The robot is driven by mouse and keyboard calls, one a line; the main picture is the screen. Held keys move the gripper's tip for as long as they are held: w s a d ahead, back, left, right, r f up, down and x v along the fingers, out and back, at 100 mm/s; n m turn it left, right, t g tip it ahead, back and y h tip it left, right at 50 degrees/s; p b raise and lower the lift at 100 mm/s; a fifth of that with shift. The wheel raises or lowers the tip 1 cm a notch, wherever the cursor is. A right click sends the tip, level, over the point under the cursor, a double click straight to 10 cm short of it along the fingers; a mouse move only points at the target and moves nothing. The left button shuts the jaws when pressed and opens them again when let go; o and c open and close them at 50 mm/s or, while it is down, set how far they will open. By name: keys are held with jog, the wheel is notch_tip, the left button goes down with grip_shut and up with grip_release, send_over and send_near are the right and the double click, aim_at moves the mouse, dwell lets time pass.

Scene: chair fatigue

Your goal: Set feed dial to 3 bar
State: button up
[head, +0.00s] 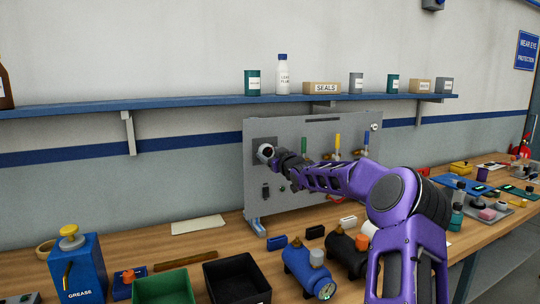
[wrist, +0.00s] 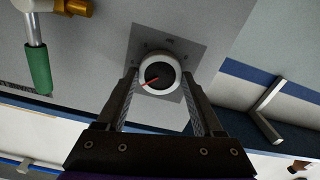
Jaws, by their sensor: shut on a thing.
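The feed dial (wrist: 157,73) is a round knob with a white rim, a dark face and a red pointer. In the wrist view the pointer slants down to the left; I cannot read a scale. In the head view the dial (head: 266,152) sits at the upper left of a grey upright panel (head: 260,208). My gripper (wrist: 159,82) has one finger on each side of the dial and is shut on it. It also shows in the head view (head: 279,157), against the panel. The fingertips are partly hidden beside the knob.
Valves with green (head: 304,146), yellow and blue handles stand right of the dial. A blue shelf (head: 190,104) with bottles and boxes runs above the panel. The bench below holds a grease can (head: 78,268), a black bin (head: 236,279) and a blue pump (head: 308,267).

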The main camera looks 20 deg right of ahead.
jog(key=shift+n, duration=0.3)
jog(key=n+b, duration=0.1)
jog(key=n, duration=0.2)
jog(key=shift+n, duration=0.3)
jog(key=shift+n+b, duration=0.9)
jog(key=shift+n, duration=1.4)
jog(key=o, duration=1.4)
jog(key=shift+s, duration=0.1)
